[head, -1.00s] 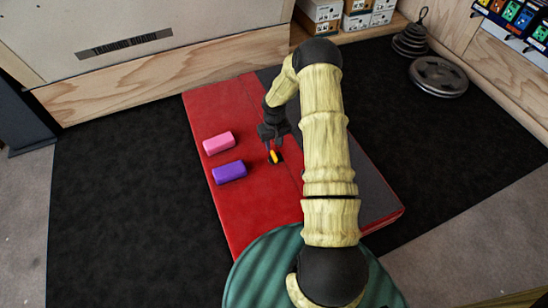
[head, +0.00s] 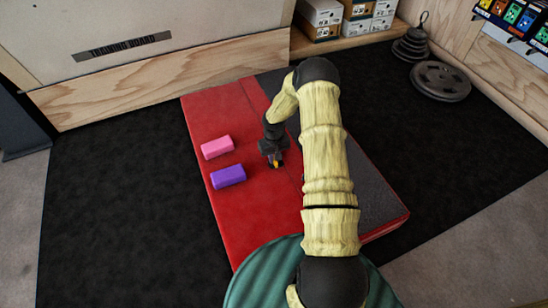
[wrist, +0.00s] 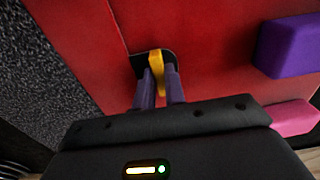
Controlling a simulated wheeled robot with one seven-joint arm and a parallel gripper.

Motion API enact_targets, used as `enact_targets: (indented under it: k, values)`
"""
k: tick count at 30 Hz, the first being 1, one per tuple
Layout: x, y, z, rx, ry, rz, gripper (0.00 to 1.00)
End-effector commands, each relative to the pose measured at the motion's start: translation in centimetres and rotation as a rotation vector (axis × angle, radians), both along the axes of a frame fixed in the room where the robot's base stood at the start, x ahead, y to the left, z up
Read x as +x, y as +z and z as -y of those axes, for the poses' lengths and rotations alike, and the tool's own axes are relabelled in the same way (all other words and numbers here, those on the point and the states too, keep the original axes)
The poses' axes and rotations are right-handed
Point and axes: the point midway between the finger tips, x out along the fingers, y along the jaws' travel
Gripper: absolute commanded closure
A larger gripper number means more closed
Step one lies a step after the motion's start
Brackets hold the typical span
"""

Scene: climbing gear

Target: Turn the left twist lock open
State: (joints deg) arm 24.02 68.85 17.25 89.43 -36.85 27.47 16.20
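A yellow twist lock (wrist: 156,60) stands on a black plate (wrist: 139,66) set in the red panel (wrist: 85,40). In the head view the yellow lock (head: 276,162) shows just below my gripper (head: 273,158). In the wrist view, the two purple fingers of my gripper (wrist: 159,85) are close together, one on each side of the yellow handle, with little or no gap beside it. They look shut on it. The lower part of the handle is between the fingers. No second twist lock shows; my arm covers part of the panel's right side.
A pink block (head: 217,147) and a purple block (head: 228,176) lie on the red panel left of my gripper. Weight plates (head: 440,81) lie on the dark floor at the right. Boxes (head: 318,18) stand on a shelf at the back.

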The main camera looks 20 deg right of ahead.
Motion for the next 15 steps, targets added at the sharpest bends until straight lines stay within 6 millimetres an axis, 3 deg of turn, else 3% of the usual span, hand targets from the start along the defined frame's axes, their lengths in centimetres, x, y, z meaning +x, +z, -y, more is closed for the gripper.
enact_targets:
  k: [15]
  values:
    - [-0.01,0.30,-0.05,0.000,0.087,0.000,1.00]
